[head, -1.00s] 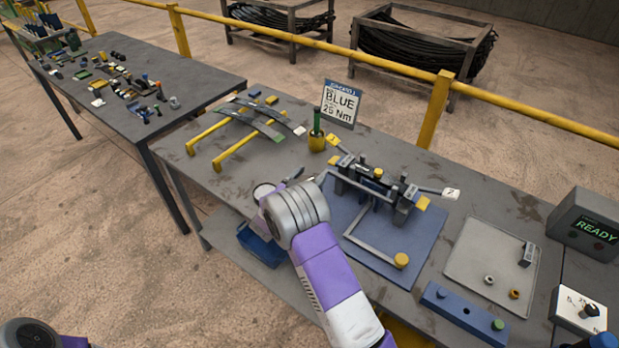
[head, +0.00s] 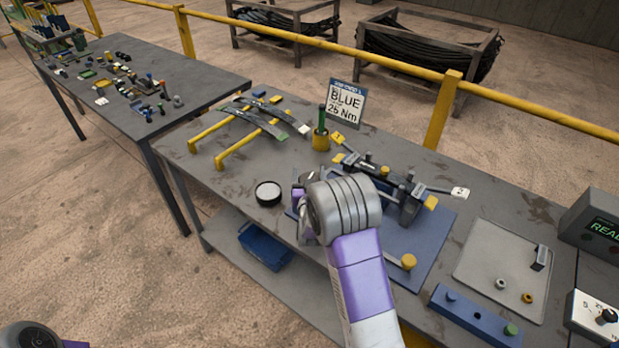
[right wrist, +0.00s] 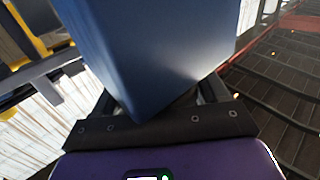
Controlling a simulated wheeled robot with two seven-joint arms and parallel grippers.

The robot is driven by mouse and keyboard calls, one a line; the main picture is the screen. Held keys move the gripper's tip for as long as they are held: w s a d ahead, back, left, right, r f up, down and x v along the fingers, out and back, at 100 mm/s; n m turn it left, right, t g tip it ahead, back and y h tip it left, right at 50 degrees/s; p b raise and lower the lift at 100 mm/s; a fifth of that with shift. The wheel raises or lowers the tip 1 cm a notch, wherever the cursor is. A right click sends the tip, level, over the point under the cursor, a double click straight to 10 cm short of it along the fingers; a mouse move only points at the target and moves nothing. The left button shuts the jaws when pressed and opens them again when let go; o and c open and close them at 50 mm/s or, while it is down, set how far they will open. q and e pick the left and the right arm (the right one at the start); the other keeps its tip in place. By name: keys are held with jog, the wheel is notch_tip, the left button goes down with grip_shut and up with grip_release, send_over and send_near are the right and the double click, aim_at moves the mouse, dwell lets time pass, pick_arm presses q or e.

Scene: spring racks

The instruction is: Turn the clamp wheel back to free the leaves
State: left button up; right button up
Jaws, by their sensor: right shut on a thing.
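The grey clamp fixture (head: 408,203) stands on a blue base plate (head: 432,245), with dark leaves (head: 372,172) lying across it. A grey bar ending in a yellow knob (head: 408,262) shows at its front. I cannot make out a clamp wheel; my right arm covers the fixture's left front. My right gripper (head: 299,194) is left of the fixture, mostly hidden by its own wrist. In the right wrist view, it is shut on a large, smooth blue block-like thing (right wrist: 150,45), whose identity I cannot tell. My left gripper is out of view.
A round white-topped dish (head: 268,192) sits left of my right gripper. Curved leaves rest on yellow rails (head: 238,150). A grey tray (head: 480,262) is at right.

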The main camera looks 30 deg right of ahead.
dwell(0.4)
jog(key=o, duration=1)
jog(key=shift+c, duration=0.2)
jog(key=v, duration=0.7)
jog(key=shift+s, duration=0.25)
jog(key=shift+a, duration=0.1)
